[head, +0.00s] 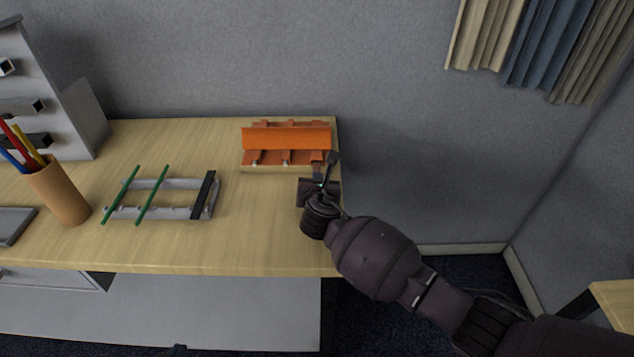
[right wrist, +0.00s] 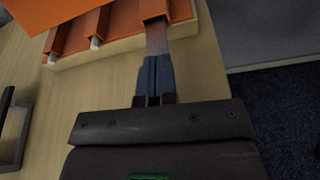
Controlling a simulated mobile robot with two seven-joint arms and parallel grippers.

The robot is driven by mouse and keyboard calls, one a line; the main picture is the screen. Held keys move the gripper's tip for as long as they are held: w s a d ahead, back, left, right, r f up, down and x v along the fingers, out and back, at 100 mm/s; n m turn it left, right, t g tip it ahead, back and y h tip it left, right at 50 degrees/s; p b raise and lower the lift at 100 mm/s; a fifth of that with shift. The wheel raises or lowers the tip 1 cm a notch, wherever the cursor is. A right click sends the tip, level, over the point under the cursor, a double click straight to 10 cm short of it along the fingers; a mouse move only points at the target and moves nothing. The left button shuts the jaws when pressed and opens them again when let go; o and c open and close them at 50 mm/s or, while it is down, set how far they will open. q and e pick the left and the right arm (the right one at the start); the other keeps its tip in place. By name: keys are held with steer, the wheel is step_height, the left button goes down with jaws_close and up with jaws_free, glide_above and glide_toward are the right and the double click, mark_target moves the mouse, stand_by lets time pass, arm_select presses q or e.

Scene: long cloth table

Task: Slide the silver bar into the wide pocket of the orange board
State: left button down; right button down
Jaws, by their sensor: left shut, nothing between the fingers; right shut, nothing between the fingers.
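The orange board (head: 287,138) lies at the back right of the table, with ribs running front to back and a raised orange panel across it. In the right wrist view a flat grey metallic bar (right wrist: 157,36), seemingly the silver bar, sits at the right-hand pocket. Its near part sticks out and its far part is hidden under the orange cover. My right gripper (head: 333,158) is at the board's front right corner. In the right wrist view its fingers (right wrist: 153,62) are shut and empty, at the bar's near end; I cannot tell whether they touch. My left gripper is not in view.
A grey rack (head: 176,213) with two green rods and a black bar stands left of the board. Further left are a tan pencil cup (head: 60,192) and a grey stand (head: 55,85). The table's right edge is close to my right gripper.

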steer(key=shift+w, duration=0.8)
steer(key=shift+w+b, duration=0.4)
steer(key=shift+w, duration=0.2)
stand_by(0.3)
steer(key=shift+w, duration=0.3)
steer(key=shift+p+v, duration=0.6)
steer(key=shift+v, duration=0.2)
steer(key=shift+s+f+p, duration=0.15)
steer(key=shift+s+p, duration=0.25)
steer(key=shift+s, duration=0.4)
steer(key=p+v, duration=0.2)
steer(key=v, duration=0.7)
steer(key=shift+s, duration=0.1)
steer(key=shift+s+r, duration=0.2)
steer(key=shift+s, duration=0.45)
